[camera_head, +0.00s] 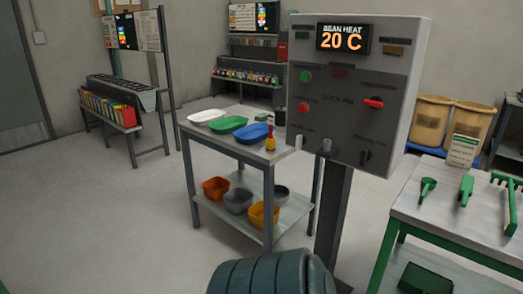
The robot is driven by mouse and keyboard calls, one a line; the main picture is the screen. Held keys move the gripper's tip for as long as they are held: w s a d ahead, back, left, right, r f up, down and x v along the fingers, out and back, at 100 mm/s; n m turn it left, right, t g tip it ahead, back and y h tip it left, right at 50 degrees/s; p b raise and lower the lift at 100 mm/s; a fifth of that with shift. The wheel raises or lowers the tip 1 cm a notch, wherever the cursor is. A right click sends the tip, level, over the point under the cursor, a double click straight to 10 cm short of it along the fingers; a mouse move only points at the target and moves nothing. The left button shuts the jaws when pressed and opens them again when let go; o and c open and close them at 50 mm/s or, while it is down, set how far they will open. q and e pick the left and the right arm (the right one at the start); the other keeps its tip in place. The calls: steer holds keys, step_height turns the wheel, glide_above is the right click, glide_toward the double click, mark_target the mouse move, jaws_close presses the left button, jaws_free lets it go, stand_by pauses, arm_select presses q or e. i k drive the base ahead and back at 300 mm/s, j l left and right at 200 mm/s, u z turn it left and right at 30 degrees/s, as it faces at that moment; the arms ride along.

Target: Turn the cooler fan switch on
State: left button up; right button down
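A grey control panel (395,75) stands on a dark post right of centre. Its display (343,38) reads "BEAN HEAT 20 C". On its face are a green button (306,76), a red button (303,107), a red lever-like switch (373,103), a small black switch (365,157) and a metal peg (326,146). Most labels are too small to read, so I cannot tell which control is the cooler fan switch or its position. Neither of my grippers is in view.
A cart (185,128) with coloured trays and bowls stands left of the panel. A green-legged table (430,213) with green tools is at right. A ribbed dark teal cylinder (265,277) is at bottom centre. Tan bins (430,115) stand behind. Floor at left is clear.

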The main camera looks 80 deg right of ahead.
mark_target(365, 155)
steer(key=z, duration=3.35)
